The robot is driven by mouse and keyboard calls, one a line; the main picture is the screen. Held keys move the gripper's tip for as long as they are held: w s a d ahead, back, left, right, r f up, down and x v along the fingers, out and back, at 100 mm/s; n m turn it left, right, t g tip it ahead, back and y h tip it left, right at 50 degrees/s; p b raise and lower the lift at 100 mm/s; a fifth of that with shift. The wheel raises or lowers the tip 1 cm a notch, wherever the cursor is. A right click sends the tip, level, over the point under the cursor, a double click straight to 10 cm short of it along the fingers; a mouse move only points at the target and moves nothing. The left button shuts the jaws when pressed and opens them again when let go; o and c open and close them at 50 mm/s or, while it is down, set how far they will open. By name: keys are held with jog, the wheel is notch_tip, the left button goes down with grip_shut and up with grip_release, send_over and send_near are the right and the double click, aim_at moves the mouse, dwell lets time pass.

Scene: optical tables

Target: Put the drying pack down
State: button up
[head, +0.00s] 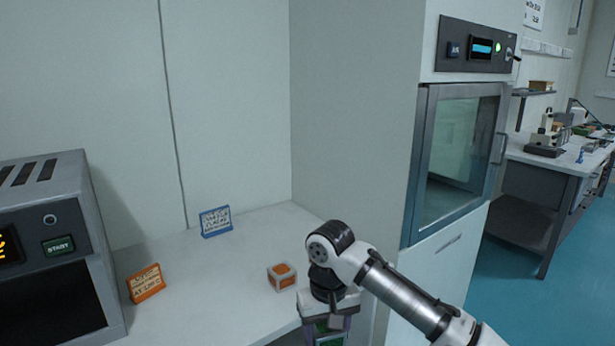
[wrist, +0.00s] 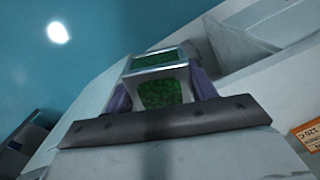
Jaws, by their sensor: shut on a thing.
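My gripper (head: 328,329) points down at the bottom middle of the head view, by the front edge of the white table. It is shut on a drying pack (wrist: 165,91), a small grey-framed box with green beads behind its windows. The purple fingers clasp its two sides in the wrist view. In the head view only part of the green pack (head: 329,340) shows, cut by the picture's lower edge. A second pack (head: 282,277), pale-framed with orange contents, stands on the table left of my gripper. I cannot tell the held pack's height.
A blue-edged sign (head: 215,221) and an orange sign (head: 146,283) stand on the table (head: 235,265). An oven (head: 50,240) with a START button is at the left. A tall cabinet with a glass door (head: 455,160) rises at the right. Table between the signs is clear.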

jog(key=s+a+f+m, duration=0.1)
jog(key=a+f, duration=0.1)
jog(key=f, duration=1.8)
jog(key=s+a+f+m, duration=0.1)
jog(key=a+f+m, duration=0.1)
jog(key=f, duration=1.8)
jog(key=shift+s+f+b, duration=0.2)
jog(key=shift+s+b, duration=0.15)
jog(key=shift+b, duration=0.05)
jog(key=shift+w+d, duration=0.1)
jog(key=shift+d, duration=0.05)
jog(key=shift+a, duration=0.25)
jog(key=shift+d+r, duration=0.1)
jog(key=shift+d, duration=0.15)
